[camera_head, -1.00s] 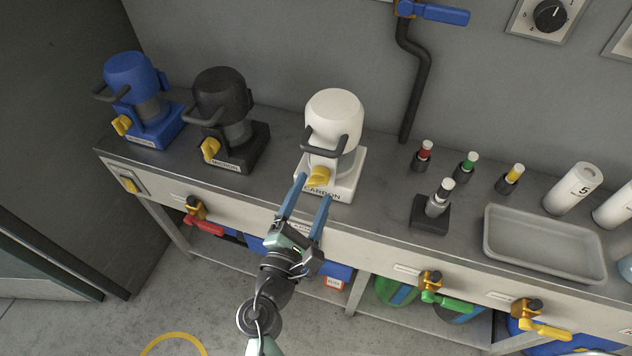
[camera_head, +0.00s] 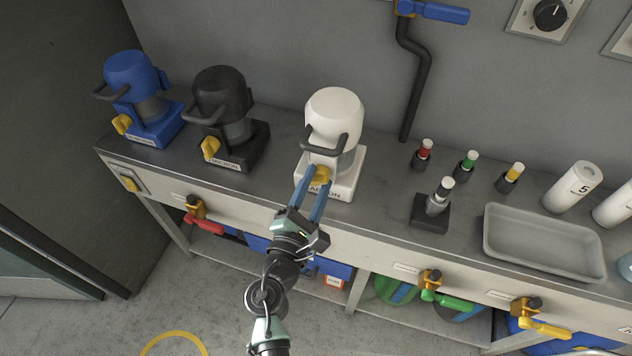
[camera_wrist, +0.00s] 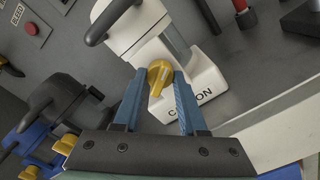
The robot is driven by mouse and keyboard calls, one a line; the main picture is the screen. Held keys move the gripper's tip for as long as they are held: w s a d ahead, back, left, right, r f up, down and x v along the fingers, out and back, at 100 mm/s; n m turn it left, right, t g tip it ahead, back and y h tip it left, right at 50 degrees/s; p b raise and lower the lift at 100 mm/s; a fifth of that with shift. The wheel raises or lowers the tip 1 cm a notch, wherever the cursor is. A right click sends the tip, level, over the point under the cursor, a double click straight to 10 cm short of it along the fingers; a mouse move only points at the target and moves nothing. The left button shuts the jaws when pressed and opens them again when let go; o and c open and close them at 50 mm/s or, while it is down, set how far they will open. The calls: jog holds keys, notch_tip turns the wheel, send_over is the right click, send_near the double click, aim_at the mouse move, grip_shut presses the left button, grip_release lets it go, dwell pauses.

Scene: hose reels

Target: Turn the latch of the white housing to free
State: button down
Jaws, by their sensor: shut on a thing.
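A black housing (camera_head: 222,100) and a blue housing (camera_head: 133,80) stand to the left, each with a yellow latch. To the right are a small black stand (camera_head: 430,216), coloured-top plugs and a grey tray (camera_head: 545,240). A dark pipe (camera_head: 412,95) runs down the wall behind.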

jog(key=shift+f+b, duration=0.1)
jog(key=shift+b, duration=0.2)
jog(key=m+b, duration=0.2)
jog(key=shift+f+m, duration=0.1)
jog(key=shift+m, duration=0.3)
jog(key=shift+m+b, duration=1.25)
jog(key=shift+m, duration=0.25)
jog(key=shift+c, duration=2.3)
grip_release()
jog(key=shift+r, duration=0.2)
jog(key=b+v, duration=0.1)
jog(key=v, duration=1.2)
